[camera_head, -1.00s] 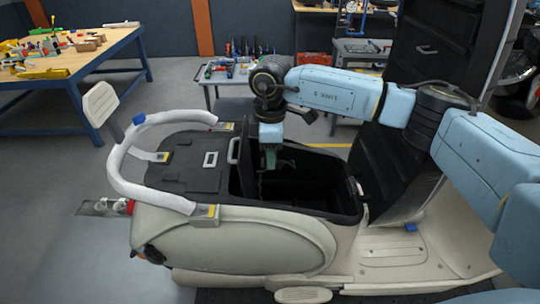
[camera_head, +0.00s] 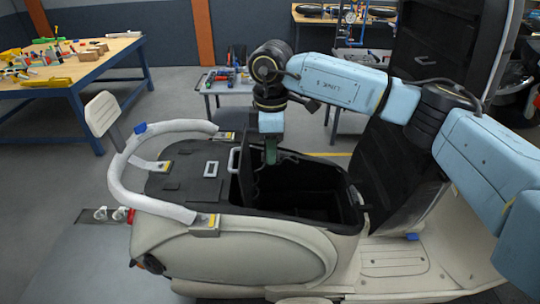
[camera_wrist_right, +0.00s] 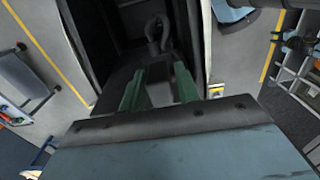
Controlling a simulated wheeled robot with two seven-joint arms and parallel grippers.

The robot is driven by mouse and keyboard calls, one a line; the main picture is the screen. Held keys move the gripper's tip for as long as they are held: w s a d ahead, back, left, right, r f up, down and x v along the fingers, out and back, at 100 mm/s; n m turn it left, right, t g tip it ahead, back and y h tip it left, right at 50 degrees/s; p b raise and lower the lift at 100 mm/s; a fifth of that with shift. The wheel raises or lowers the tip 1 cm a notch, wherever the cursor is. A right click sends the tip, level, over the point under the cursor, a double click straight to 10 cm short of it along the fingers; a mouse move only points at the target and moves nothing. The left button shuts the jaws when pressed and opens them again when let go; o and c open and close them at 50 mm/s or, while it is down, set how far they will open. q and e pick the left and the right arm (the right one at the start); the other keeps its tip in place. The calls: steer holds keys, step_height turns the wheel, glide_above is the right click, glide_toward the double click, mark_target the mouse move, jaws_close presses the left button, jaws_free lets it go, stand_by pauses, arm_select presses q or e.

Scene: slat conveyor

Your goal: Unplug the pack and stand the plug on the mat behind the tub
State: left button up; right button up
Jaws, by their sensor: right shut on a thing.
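The black tub (camera_head: 343,201) is open in the middle of the scooter body. My right gripper (camera_head: 270,156) hangs over the tub's left part, fingers down. In the right wrist view, my right gripper (camera_wrist_right: 159,88) is shut on a grey piece between its green fingers, which I take for the plug (camera_wrist_right: 160,92). A dark loop like a cable (camera_wrist_right: 155,38) shows just beyond it. A pale handle (camera_head: 233,162) stands at the tub's left edge, perhaps on the pack. The black mat (camera_head: 180,185) lies left of the tub. My left gripper is out of view.
A pale grab rail (camera_head: 125,180) curves around the mat, with a backrest (camera_head: 102,113) beyond. Silver latches sit at the mat's corners, and a grey pull (camera_head: 211,169) lies on it. The raised black seat (camera_head: 385,150) stands right of the tub.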

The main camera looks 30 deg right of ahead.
steer(key=shift+d+r, duration=0.1)
steer(key=shift+r, duration=3.1)
steer(key=shift+w+a+f, duration=0.15)
steer(key=shift+w+a, duration=0.1)
steer(key=shift+a, duration=0.35)
steer(key=w+a, duration=0.2)
steer(key=a, duration=0.5)
steer(key=w+a, duration=0.2)
steer(key=a, duration=0.5)
steer(key=shift+w+a, duration=0.2)
steer(key=shift+w, duration=0.05)
steer(key=shift+s+a, duration=0.1)
steer(key=shift+a, duration=0.05)
steer(key=shift+f+b, duration=3.35)
steer(key=shift+f, duration=1.65)
